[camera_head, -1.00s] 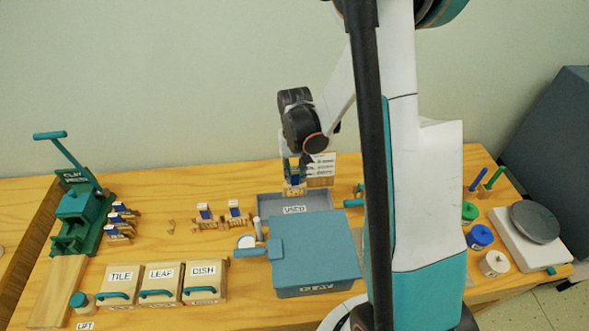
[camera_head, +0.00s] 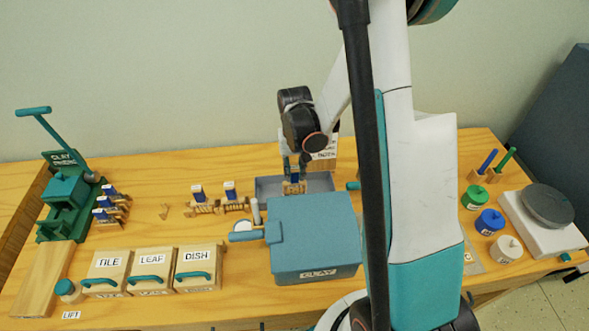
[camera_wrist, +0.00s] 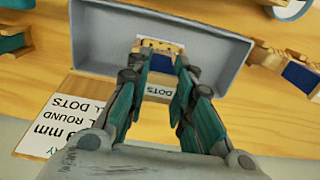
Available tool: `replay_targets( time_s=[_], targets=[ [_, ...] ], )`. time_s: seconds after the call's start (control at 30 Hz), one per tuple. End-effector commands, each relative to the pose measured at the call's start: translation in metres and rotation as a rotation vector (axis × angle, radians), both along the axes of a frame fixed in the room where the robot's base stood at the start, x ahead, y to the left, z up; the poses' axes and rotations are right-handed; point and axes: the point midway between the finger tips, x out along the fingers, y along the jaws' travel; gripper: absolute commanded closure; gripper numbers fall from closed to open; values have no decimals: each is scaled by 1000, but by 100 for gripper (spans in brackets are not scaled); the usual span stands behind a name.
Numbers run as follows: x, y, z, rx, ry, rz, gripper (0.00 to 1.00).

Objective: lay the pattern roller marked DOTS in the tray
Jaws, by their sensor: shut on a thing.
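In the head view, my gripper (camera_head: 294,169) holds the roller (camera_head: 293,187) upright-looking over the grey tray (camera_head: 325,182). In the wrist view the roller's wooden end is over the floor of the tray (camera_wrist: 228,52), and its labelled part is near the rim. I cannot tell whether it touches the tray. The box partly hides the tray in the head view.
A blue lidded box marked CLAY (camera_head: 315,240) stands right in front of the tray. Other rollers with blue labels (camera_head: 229,192) lie on a rack to the left. A printed card (camera_wrist: 60,118) stands behind the tray.

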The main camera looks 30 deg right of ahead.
Motion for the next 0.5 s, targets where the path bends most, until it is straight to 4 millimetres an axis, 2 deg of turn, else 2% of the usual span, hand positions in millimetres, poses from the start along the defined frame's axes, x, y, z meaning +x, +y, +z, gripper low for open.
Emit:
replay_targets(
  time_s=[0.23,0.27,0.33,0.37,0.5],
  targets=[
    [0,0,0,0,0,0,100],
    [0,0,0,0,0,0,76],
    [0,0,0,0,0,0,61],
    [0,0,0,0,0,0,55],
    [0,0,0,0,0,0,55]
  ],
)
